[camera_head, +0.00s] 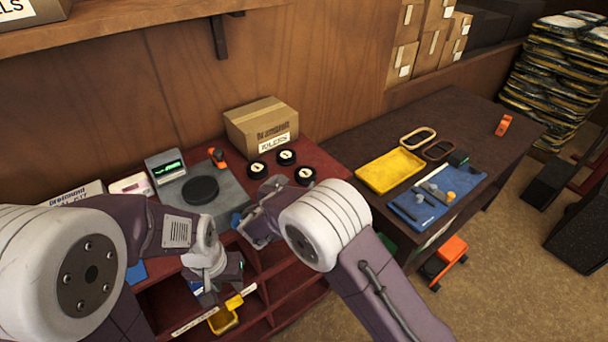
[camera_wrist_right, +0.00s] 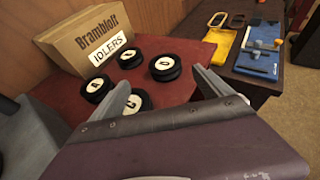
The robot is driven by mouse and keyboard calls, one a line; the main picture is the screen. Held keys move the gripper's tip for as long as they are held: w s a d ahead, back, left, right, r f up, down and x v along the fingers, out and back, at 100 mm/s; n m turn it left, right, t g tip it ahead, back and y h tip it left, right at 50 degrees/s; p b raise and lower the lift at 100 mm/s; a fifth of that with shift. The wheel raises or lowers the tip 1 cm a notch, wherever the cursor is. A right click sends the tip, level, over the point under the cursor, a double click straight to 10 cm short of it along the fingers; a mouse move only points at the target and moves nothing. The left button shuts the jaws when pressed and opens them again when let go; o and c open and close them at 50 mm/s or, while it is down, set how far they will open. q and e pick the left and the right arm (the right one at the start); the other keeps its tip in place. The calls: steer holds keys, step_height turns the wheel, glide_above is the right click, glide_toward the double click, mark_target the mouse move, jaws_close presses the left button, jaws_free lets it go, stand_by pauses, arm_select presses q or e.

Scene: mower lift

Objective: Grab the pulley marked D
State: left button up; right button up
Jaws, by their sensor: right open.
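Several black pulleys with round white lettered labels stand on the red bench in front of the idlers box. In the right wrist view, the pulley whose label looks like a D (camera_wrist_right: 165,67) is at the right of the group, beyond my fingertips. Pulley C (camera_wrist_right: 144,98) is nearest, partly hidden by my left-hand finger. Another pulley (camera_wrist_right: 96,88) is at the left, and one (camera_wrist_right: 130,58) is at the back. My right gripper (camera_wrist_right: 162,80) is open and empty; it also shows in the head view (camera_head: 258,206). My left gripper (camera_head: 216,287) hangs low over the bench front.
The idlers box (camera_head: 262,126) stands behind the pulleys. A grey scale plate (camera_head: 225,190) with a black disc (camera_head: 200,190) is at the left. A dark table at the right holds a yellow tray (camera_head: 390,170) and a blue mat (camera_head: 432,203) with tools.

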mark_target(305, 174)
steer(key=x, duration=0.2)
steer(key=d+p+x, duration=0.1)
steer(key=x, duration=0.1)
steer(key=shift+w+d+f, duration=0.1)
steer(key=shift+w+d, duration=0.05)
steer(key=shift+w, duration=0.05)
steer(key=p+x, duration=0.2)
steer(key=shift+p, duration=0.35)
steer(key=shift+x, duration=1.05)
steer(key=shift+w+f, duration=0.25)
steer(key=shift+w, duration=0.1)
steer(key=shift+s+r, duration=0.15)
steer(key=shift+s, duration=0.05)
steer(key=c, duration=1.7)
steer(key=shift+c, duration=0.4)
arm_select(q)
steer(key=r, duration=0.4)
steer(key=shift+w+d+r, duration=0.15)
steer(key=shift+w+d, duration=0.25)
arm_select(e)
steer(key=shift+w, duration=0.15)
